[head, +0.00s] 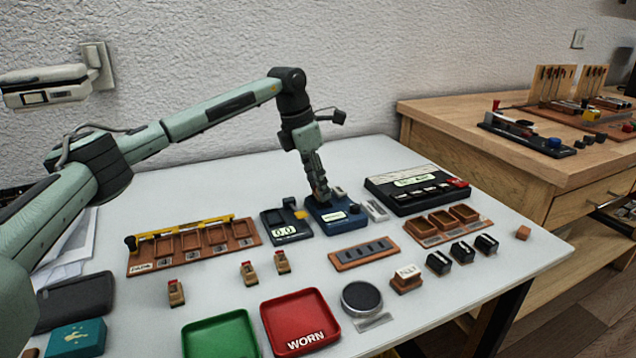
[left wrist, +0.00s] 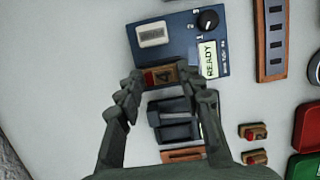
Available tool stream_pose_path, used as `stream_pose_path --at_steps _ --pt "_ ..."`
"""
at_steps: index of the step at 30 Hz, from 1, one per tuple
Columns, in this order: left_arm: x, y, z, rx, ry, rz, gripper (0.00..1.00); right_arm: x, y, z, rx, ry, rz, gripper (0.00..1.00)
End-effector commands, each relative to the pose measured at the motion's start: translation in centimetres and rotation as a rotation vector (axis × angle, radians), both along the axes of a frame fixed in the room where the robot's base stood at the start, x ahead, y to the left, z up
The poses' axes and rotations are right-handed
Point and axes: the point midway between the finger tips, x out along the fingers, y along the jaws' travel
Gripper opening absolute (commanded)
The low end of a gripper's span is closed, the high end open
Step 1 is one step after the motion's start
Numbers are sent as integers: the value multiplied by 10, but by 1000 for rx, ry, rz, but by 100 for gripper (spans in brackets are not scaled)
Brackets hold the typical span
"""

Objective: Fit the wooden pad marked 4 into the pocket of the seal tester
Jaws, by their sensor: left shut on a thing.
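The seal tester (head: 338,224) is a blue box on the white table. In the left wrist view it (left wrist: 217,32) has a black knob, a READY screen and a pale rectangle on top. The wooden pad marked 4 (left wrist: 165,74), with a red end, is between the fingertips of my left gripper (left wrist: 163,90). It overlaps the tester's near edge in that view; I cannot tell whether it touches or is seated in the pocket. In the head view my left gripper (head: 323,198) points down over the tester, and the pad is hidden. My right gripper is not in view.
A dark device reading 0.0 (head: 285,226) stands close left of the tester. A wooden slotted rack (head: 240,243) lies farther left. A slotted wooden strip (head: 363,255) lies in front. Red (head: 300,320) and green (head: 220,335) trays sit near the front edge.

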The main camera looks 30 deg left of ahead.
Motion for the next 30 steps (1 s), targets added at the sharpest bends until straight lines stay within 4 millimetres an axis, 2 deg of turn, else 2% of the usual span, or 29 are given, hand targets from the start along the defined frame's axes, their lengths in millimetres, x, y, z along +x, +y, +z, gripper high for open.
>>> stream_pose_path --at_steps 30 --pt "0 0 -5 0 0 0 20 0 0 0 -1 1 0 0"
